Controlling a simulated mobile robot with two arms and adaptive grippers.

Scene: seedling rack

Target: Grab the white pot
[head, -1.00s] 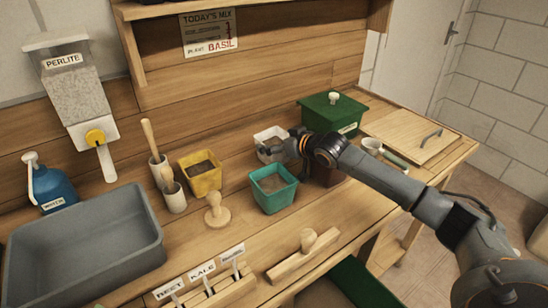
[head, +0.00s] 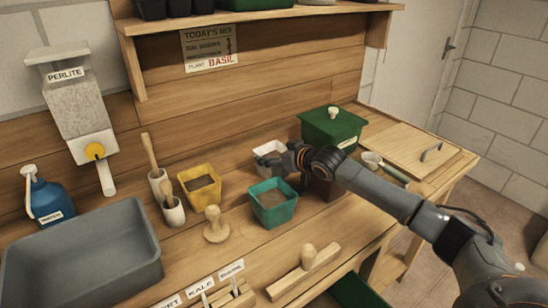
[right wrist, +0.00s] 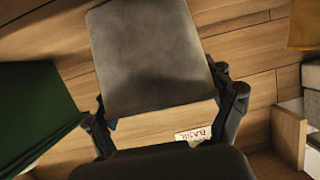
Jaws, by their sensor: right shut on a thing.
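The white pot (head: 266,149), a small square pot with soil in it, stands on the wooden bench behind the teal pot (head: 273,207). My right gripper (head: 287,160) is shut on the white pot, coming at it from the right. In the right wrist view a broad, shaded grey surface (right wrist: 150,55), which looks like the pot's side, lies between the two fingers (right wrist: 166,112). The gripper hides part of the pot in the head view. I cannot see a gap under the pot. My left gripper is not in view.
A yellow pot (head: 201,185) stands to the left and a green lidded box (head: 325,130) behind to the right. A brown pot (head: 327,190) is partly hidden under my right arm. A wooden stamp (head: 215,228) stands in front. An overhead shelf (head: 250,20) crosses the back.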

